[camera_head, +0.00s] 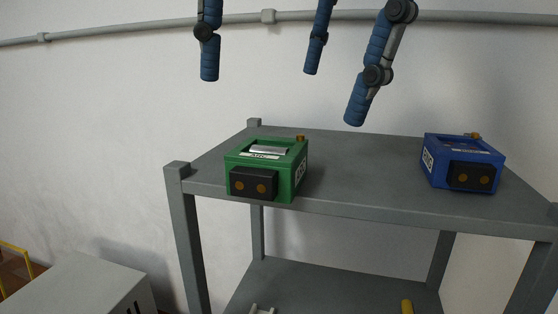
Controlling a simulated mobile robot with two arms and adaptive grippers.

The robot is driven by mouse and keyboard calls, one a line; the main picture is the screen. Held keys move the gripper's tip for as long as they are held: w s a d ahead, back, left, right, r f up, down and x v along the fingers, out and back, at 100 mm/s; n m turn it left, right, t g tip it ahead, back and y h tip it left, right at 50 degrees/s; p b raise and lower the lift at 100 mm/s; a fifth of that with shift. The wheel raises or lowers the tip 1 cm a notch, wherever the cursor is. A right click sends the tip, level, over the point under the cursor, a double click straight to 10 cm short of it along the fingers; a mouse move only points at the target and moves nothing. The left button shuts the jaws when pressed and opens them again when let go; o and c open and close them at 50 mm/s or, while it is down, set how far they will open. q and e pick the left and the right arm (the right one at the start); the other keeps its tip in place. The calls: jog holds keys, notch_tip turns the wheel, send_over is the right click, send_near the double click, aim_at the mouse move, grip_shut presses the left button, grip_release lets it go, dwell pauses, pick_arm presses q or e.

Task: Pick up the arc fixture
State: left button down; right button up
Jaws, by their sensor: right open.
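The arc fixture looks to be the green box (299,172) standing on the near left part of the grey table's top. It has a black front block with two orange-brown dots, a white label that seems to read ARC, a pale metal bar in its top and a small orange knob at the back. My right gripper (285,92) is open, its blue fingers pointing down above the green box and the table behind it, apart from the box and empty. Its palm is out of the picture. My left gripper is not in view.
A similar blue box (435,165) stands at the right of the grey table (360,165); the tabletop between the boxes is clear. A lower shelf (330,290) carries a yellow item and a pale item. A light grey cabinet (75,285) is at lower left. A pipe runs along the wall.

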aim_at(268, 154)
jog(key=shift+a+f, duration=0.1)
jog(key=shift+f, duration=0.35)
jog(key=b+x, duration=0.1)
jog(key=x, duration=0.1)
jog(key=shift+w+f, duration=0.15)
jog(key=shift+f, duration=0.1)
jog(key=shift+w+x, duration=0.25)
jog(key=shift+x, duration=0.8)
jog(key=f, duration=0.1)
jog(key=a+f+p, duration=0.1)
jog(key=shift+w+a+f, duration=0.15)
jog(key=shift+w+f, duration=0.1)
jog(key=shift+f, duration=0.05)
jog(key=shift+w+f, duration=0.1)
jog(key=shift+f, duration=0.2)
jog(key=c, duration=1.9)
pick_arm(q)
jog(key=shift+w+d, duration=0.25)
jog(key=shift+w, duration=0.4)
pick_arm(e)
jog(key=shift+c, duration=0.2)
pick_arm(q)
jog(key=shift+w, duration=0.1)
pick_arm(e)
jog(key=shift+r, duration=0.15)
jog(key=shift+c, duration=0.2)
